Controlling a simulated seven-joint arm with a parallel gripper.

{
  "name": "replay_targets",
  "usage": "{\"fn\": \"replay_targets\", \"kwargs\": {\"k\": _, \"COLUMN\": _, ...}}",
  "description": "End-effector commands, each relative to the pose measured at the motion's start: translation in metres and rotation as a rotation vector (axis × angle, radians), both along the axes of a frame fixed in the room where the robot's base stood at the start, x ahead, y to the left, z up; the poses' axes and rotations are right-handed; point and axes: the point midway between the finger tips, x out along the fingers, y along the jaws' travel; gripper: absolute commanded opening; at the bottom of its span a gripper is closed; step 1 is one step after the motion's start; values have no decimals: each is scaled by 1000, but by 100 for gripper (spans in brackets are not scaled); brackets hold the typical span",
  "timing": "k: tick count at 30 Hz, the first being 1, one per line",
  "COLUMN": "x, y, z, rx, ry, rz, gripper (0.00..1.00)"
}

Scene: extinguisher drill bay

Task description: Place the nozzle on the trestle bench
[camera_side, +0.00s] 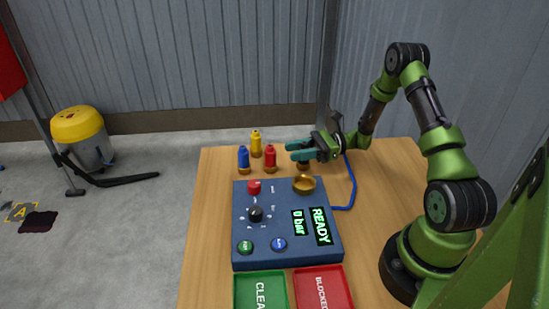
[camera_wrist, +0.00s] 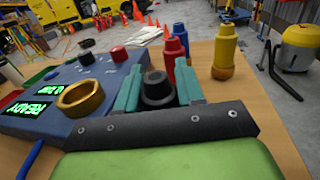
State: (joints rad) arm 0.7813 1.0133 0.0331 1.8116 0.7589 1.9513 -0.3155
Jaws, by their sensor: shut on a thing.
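My gripper (camera_side: 300,150) is shut on a dark piece with a blunt round black top, which I take to be the nozzle (camera_wrist: 157,88). In the wrist view it stands between the two teal fingers. In the side view the fingers mostly hide it, and only a brownish lower end (camera_side: 302,167) shows below them. The wooden trestle bench (camera_side: 217,178) lies underneath, behind the blue panel. I cannot tell whether the nozzle's lower end touches the bench top.
Blue (camera_side: 243,159), yellow (camera_side: 256,144) and red (camera_side: 270,158) bottle-shaped pieces stand left of my gripper. The blue panel (camera_side: 250,205) has a brass ring (camera_side: 303,185), knobs and a READY display. Green (camera_side: 260,285) and red (camera_side: 322,285) trays lie in front. A blue hose (camera_side: 352,185) runs at right.

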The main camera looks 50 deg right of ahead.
Motion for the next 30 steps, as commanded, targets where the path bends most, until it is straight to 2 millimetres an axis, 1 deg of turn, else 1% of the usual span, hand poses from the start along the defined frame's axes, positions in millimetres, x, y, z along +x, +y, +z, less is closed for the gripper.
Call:
{"fn": "replay_targets", "kwargs": {"k": 11, "x": 0, "y": 0, "z": -4, "rx": -1, "ry": -2, "rz": -1, "gripper": 2}}
{"fn": "replay_targets", "kwargs": {"k": 12, "x": 0, "y": 0, "z": -5, "rx": -2, "ry": -1, "rz": 0, "gripper": 40}}
{"fn": "replay_targets", "kwargs": {"k": 16, "x": 0, "y": 0, "z": -5, "rx": -2, "ry": -2, "rz": 0, "gripper": 60}}
{"fn": "replay_targets", "kwargs": {"k": 17, "x": 0, "y": 0, "z": -5, "rx": -2, "ry": -1, "rz": 0, "gripper": 63}}
{"fn": "replay_targets", "kwargs": {"k": 24, "x": 0, "y": 0, "z": -4, "rx": -2, "ry": -1, "rz": 0, "gripper": 63}}
{"fn": "replay_targets", "kwargs": {"k": 27, "x": 0, "y": -1, "z": -1, "rx": -2, "ry": -2, "rz": -1, "gripper": 63}}
{"fn": "replay_targets", "kwargs": {"k": 30, "x": -7, "y": -12, "z": -2, "rx": -2, "ry": -2, "rz": -4, "gripper": 63}}
